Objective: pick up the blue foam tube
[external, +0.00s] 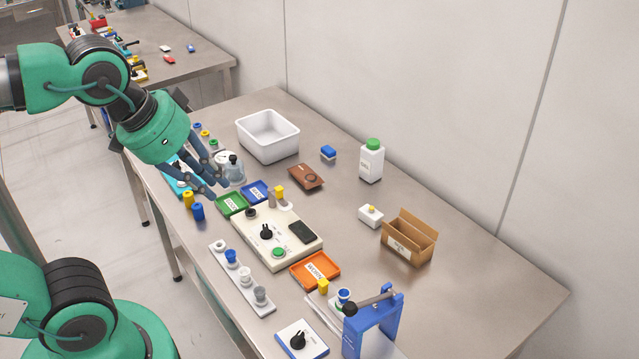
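A short blue cylinder (198,211), which looks like the blue foam tube, stands upright near the table's left edge. A yellow cylinder (188,199) stands just behind it. My gripper (216,189) points down and to the right above the table, a little above and to the right of the blue cylinder in the picture. Its two fingers are spread with a gap between them, and I see nothing held. The fingers partly cover a teal tray (177,174) and sit in front of a clear jar (236,171).
A control box (290,255), green tray (231,204), blue tray (256,191) and orange tray (316,282) fill the middle. A rack (252,288) with several cups lies in front. A white bin (268,153) stands behind.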

